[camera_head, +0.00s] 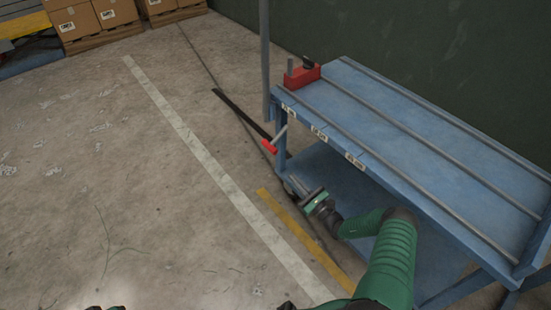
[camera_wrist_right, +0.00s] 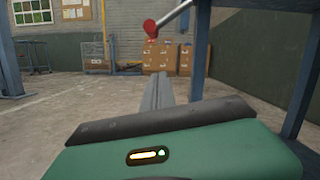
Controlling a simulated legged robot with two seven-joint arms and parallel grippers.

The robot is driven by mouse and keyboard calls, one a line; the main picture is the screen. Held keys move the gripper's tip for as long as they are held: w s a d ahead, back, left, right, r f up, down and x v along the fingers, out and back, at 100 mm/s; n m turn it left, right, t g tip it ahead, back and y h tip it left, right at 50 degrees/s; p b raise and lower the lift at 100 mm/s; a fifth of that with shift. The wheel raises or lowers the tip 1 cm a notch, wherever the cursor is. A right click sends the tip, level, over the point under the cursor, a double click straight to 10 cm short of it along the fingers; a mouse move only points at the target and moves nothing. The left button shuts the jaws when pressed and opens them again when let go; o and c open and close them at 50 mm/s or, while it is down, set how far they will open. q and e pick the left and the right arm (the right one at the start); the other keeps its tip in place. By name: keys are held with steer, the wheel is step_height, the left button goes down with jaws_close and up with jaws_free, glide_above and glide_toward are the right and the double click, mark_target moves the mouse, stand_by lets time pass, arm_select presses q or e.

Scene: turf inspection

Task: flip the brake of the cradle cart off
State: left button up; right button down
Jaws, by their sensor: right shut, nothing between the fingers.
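The blue cradle cart (camera_head: 400,130) stands at the right of the head view. A grey rod with a red tip, apparently the brake lever (camera_head: 269,146), sticks out from its near left end. In the right wrist view the lever's red knob (camera_wrist_right: 150,28) shows above the fingertips, with its rod running up to the right. My right gripper (camera_head: 293,183) is shut and empty, below and slightly right of the red tip in the head view, apart from it. The shut fingers also show in the wrist view (camera_wrist_right: 158,90).
A red block (camera_head: 302,75) with a black knob sits on the cart's far left corner. A blue lower shelf (camera_head: 325,170) and legs are close to my right gripper. Cardboard boxes (camera_head: 95,18) stand at the back left. The concrete floor left of the cart is mostly clear.

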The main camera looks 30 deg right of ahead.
mark_target(275, 155)
steer(key=w+a+r+b, duration=0.2)
steer(key=w+r+b, duration=0.3)
steer(key=w, duration=0.4)
steer(key=shift+w+a+r, duration=0.2)
steer(key=shift+w+r, duration=0.15)
steer(key=shift+r, duration=0.2)
steer(key=shift+a+r+m+p, duration=0.3)
steer(key=shift+m+p, duration=0.2)
steer(key=shift+p, duration=0.1)
